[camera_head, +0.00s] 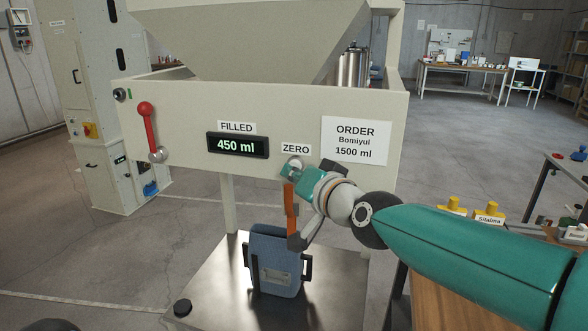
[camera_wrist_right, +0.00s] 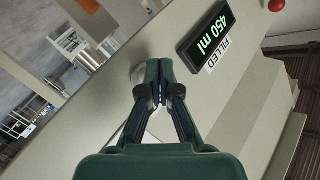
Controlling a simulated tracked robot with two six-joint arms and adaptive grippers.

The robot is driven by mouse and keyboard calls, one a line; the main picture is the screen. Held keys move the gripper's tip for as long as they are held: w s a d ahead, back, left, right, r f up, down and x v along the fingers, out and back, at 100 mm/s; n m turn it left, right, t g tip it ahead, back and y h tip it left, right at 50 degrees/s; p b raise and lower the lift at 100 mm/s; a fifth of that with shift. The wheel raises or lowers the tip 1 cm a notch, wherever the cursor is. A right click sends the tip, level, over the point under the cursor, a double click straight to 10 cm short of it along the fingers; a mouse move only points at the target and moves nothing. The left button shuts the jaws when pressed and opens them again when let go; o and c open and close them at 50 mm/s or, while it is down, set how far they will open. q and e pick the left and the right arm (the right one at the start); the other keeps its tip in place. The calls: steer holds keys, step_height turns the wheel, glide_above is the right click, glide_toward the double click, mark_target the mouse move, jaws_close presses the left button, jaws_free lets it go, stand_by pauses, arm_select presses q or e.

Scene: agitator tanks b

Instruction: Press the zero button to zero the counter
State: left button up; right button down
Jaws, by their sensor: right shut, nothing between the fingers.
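The counter display (camera_head: 238,145) on the beige hopper panel reads 450 ml under a FILLED label, and it also shows in the right wrist view (camera_wrist_right: 205,33). A ZERO label (camera_head: 296,149) sits to its lower right. My right gripper (camera_head: 290,169) is shut and empty, its fingertips at the panel just below that label. The zero button is mostly hidden behind the fingertips; a pale rounded edge shows beside them in the wrist view. I cannot tell whether the fingers touch or press it. My left gripper is not in view.
A red lever (camera_head: 148,125) is at the panel's left, an order sign (camera_head: 356,141) reading 1500 ml at its right. An orange part (camera_head: 291,208) hangs below the gripper. A blue container (camera_head: 275,260) stands on the metal platform (camera_head: 215,285) underneath.

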steer(key=shift+w+d, duration=0.1)
steer(key=shift+w, duration=0.15)
steer(key=shift+s+r, duration=0.1)
stand_by(0.5)
steer(key=shift+s+a+p, duration=0.25)
steer(key=shift+s+p, duration=0.25)
steer(key=shift+s, duration=0.25)
steer(key=s+p, duration=0.1)
steer(key=s+a+p, duration=0.1)
steer(key=s, duration=0.1)
steer(key=s+p, duration=0.1)
steer(key=shift+s+a, duration=0.25)
steer(key=shift+s, duration=0.15)
